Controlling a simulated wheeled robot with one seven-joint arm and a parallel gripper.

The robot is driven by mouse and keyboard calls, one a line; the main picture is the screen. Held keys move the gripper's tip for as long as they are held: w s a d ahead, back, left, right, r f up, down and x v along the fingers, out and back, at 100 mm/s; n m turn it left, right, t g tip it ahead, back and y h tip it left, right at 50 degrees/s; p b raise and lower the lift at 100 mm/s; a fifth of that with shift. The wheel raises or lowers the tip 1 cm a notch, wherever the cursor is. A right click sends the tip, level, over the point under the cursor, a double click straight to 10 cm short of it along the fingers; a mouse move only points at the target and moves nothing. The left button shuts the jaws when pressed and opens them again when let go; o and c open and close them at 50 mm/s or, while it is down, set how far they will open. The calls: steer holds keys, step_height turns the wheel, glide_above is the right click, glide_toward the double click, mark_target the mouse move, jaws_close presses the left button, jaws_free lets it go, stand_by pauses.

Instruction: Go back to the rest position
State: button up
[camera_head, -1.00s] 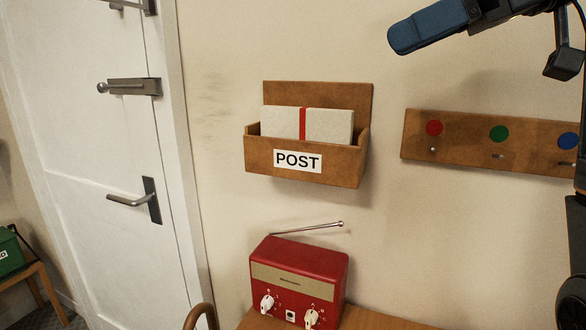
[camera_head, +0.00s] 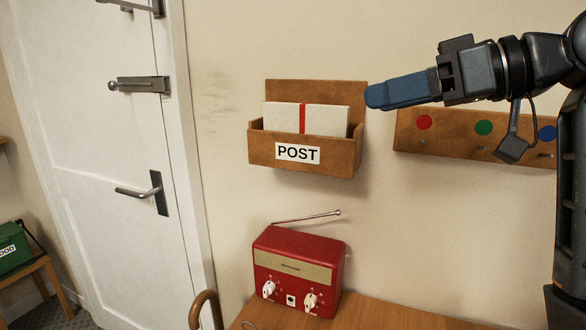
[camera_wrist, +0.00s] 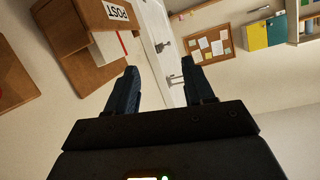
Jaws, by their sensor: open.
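My gripper (camera_head: 372,96) is in the upper right of the head view, in front of the wall, with its blue fingers pointing left toward the post box. In the wrist view my gripper (camera_wrist: 160,80) shows two blue fingers spread apart with nothing between them. The wooden post box (camera_head: 262,150) hangs on the wall and holds a white parcel with a red band (camera_head: 325,120). The post box also shows in the wrist view (camera_wrist: 65,35) at the upper left, beside the left finger. Any gap between box and fingers is hard to judge.
A hook board (camera_head: 455,135) with coloured dots is partly behind my arm. A red radio (camera_head: 295,257) with an aerial stands on a wooden table (camera_head: 385,318).

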step_height(320, 180, down, 18)
steer(key=m+t+h, duration=0.2)
steer(key=m+t, duration=0.3)
steer(key=m, duration=0.2)
steer(key=s+d+f+m+t+h, duration=0.1)
steer(key=s+d+f+m+h, duration=0.15)
steer(key=s+f, duration=0.4)
steer(key=s+d+f+m+t+h, duration=0.1)
steer(key=s+f+m+t+h, duration=0.2)
steer(key=f, duration=0.7)
steer(key=s+d+f+g+h, duration=0.1)
steer(key=s+d+f+h, duration=0.15)
steer(key=s, duration=0.65)
steer(key=s+d+f+h, duration=0.15)
steer(key=s+f, duration=0.25)
steer(key=s, duration=0.5)
steer(key=s+r+n, duration=0.1)
steer(key=s+r, duration=0.1)
steer(key=s, duration=0.6)
steer(key=s+d+r+n+h, duration=0.1)
steer(key=s+r, duration=0.2)
steer(key=s, duration=0.5)
steer(key=shift+r, duration=0.35)
